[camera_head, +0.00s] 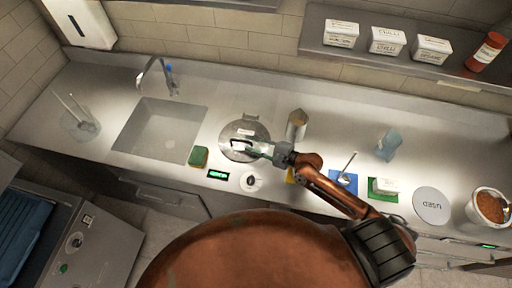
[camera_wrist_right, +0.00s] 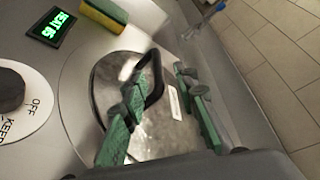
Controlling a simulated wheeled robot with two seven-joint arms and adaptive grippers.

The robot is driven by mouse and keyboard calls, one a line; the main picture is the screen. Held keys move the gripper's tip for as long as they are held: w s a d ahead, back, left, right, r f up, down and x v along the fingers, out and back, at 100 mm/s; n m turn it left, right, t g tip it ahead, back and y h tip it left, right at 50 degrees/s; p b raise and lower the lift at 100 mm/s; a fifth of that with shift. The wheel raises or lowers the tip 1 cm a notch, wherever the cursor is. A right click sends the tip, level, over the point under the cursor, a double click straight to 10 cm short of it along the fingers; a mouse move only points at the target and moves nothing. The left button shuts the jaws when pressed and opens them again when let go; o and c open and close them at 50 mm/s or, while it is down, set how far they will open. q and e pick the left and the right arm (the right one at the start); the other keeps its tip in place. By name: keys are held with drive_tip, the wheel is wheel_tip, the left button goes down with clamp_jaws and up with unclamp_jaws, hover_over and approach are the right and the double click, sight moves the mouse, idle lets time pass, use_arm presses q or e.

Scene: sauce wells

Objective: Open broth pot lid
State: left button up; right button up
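The broth pot's round metal lid (camera_head: 232,150) sits in the counter right of the sink, with my right gripper (camera_head: 262,149) over its right part. In the right wrist view the shiny lid (camera_wrist_right: 153,136) carries a black loop handle (camera_wrist_right: 155,72) and a small white label. My right gripper's green-padded fingers (camera_wrist_right: 163,108) are spread apart there. The left finger overlaps the handle in the picture; whether it touches cannot be told. The lid looks flat on the pot. The pot body is hidden below the counter. My left gripper is not in view.
A control knob (camera_head: 251,181) and a green-lit display (camera_head: 218,175) are in front of the lid. A sponge (camera_head: 198,157) lies left of it, beside the sink (camera_head: 160,130). A metal canister (camera_head: 297,124) stands behind right. Small mats and a bowl of red food (camera_head: 489,207) are farther right.

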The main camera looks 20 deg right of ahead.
drive_tip(key=v, duration=0.2)
drive_tip(key=shift+s+d, duration=0.15)
drive_tip(key=shift+s, duration=0.1)
drive_tip(key=shift+r+p, duration=0.35)
drive_tip(key=shift+r, duration=0.2)
drive_tip(key=shift+s+r, duration=0.15)
drive_tip(key=shift+s, duration=0.15)
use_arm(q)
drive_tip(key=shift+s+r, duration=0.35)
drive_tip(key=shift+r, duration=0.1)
use_arm(e)
drive_tip(key=shift+s, duration=0.1)
drive_tip(key=shift+r, duration=0.15)
